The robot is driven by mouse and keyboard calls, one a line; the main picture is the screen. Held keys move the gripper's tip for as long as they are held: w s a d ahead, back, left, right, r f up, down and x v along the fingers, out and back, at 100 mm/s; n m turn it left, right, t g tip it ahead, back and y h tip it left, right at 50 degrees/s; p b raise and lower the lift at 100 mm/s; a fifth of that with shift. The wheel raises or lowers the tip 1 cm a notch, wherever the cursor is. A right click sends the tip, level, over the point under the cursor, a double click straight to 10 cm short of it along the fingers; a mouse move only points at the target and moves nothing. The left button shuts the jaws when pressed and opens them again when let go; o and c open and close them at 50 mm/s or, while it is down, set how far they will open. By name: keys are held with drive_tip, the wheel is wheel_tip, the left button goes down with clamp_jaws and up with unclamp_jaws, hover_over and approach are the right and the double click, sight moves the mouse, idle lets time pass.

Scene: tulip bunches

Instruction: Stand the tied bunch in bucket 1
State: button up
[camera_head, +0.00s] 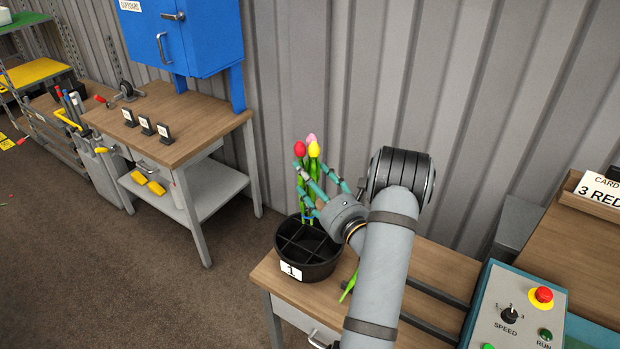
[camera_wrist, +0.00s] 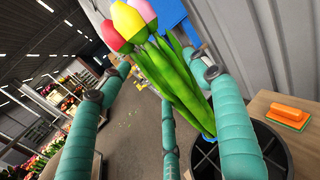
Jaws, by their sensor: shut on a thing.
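The tied bunch (camera_head: 304,190) has red, pink and yellow tulip heads, green stems and a blue tie low down. It stands nearly upright at the back of bucket 1 (camera_head: 318,270), a round black divided bucket with a white "1" label. My gripper (camera_head: 312,178) is shut on the bunch, its teal fingers around the stems from the right. In the wrist view the bunch (camera_wrist: 175,85) leans between the fingers of my gripper (camera_wrist: 152,88), with the bucket (camera_wrist: 272,150) below at right.
The bucket stands on a wooden table (camera_head: 440,262). A loose green stem (camera_head: 350,285) lies to its right, partly behind my arm. A control box (camera_head: 515,305) is at lower right. An orange tool (camera_wrist: 288,114) lies on wood in the wrist view. Another workbench (camera_head: 200,115) stands left.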

sight(308, 220)
drive_tip(key=shift+s+f+b, duration=0.1)
drive_tip(key=shift+f+b, duration=0.5)
drive_tip(key=shift+b, duration=0.05)
wheel_tip(308, 220, down, 15)
drive_tip(key=b, duration=1.4)
drive_tip(key=shift+b, duration=0.4)
drive_tip(key=o, duration=1.2)
drive_tip(key=shift+o, duration=0.4)
drive_tip(key=shift+s+d, duration=0.1)
